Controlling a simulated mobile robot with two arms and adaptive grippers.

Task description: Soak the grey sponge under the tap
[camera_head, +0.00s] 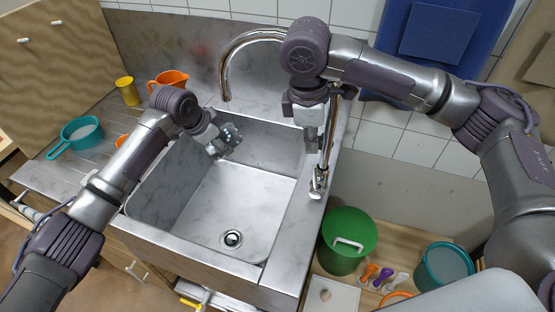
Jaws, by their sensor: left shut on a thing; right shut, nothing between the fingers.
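My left gripper (226,146) hangs over the left back part of the steel sink (240,205), below and near the open end of the tap (227,88). It is shut on a small grey block that looks like the grey sponge (231,134); the fingers hide much of it. No stream of water shows under the spout. My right gripper (308,122) is shut and empty beside the tap's upright pipe, at the right back corner of the sink. It and its wrist hide part of the tap. I cannot tell whether it touches the tap.
On the left drainboard stand a teal pan (82,131), a yellow cup (128,91) and an orange jug (170,79). Right of the sink are a green bucket (347,240), a teal bucket (444,267) and several small coloured tools. The sink floor is clear around its drain (232,238).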

